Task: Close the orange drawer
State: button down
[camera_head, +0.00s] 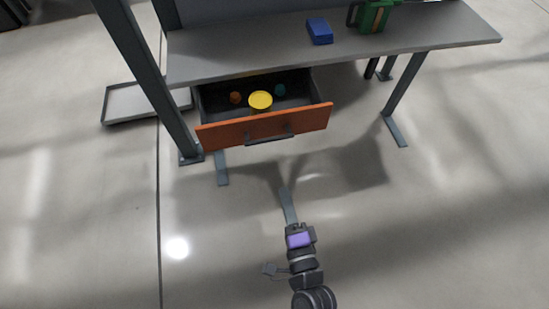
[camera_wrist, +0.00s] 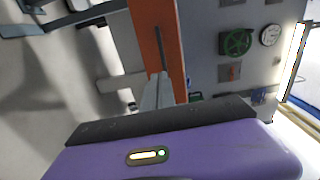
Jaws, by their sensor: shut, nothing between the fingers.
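The orange drawer (camera_head: 222,134) is pulled out from under the grey table in the head view, with its dark interior showing. A dark bar handle (camera_head: 270,137) is on its front. My gripper (camera_head: 287,191) is shut and empty, in front of the drawer and pointing towards its front, with a visible gap in the head view. In the wrist view the drawer's orange front (camera_wrist: 150,22) stands beyond my gripper (camera_wrist: 157,80). The fingertips overlap the orange front there, and I cannot tell their exact distance from it.
The drawer holds a yellow round object (camera_head: 260,99), a small orange one (camera_head: 235,97) and a teal one (camera_head: 280,90). A blue box (camera_head: 319,31) and a green item (camera_head: 376,17) sit on the tabletop (camera_head: 240,55). Table legs flank the drawer. The floor in front is clear.

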send_near(261, 104)
jog(key=s+f, duration=0.1)
jog(key=s+d+f, duration=0.1)
jog(key=s, duration=0.1)
jog(key=s+f, duration=0.1)
jog(key=shift+s+d+p, duration=0.3)
jog(key=shift+p, duration=0.1)
jog(key=shift+w, duration=0.1)
jog(key=b+x, duration=0.3)
jog(key=x, duration=0.4)
jog(key=b+x, duration=0.4)
jog(key=x, duration=0.4)
jog(key=shift+w+f, duration=0.2)
jog(key=shift+w, duration=0.1)
jog(key=shift+w+a+r+b, duration=0.1)
jog(key=shift+w+a+b, duration=0.15)
jog(key=shift+w+b, duration=0.25)
jog(key=shift+w+r, duration=0.2)
jog(key=shift+r, duration=0.05)
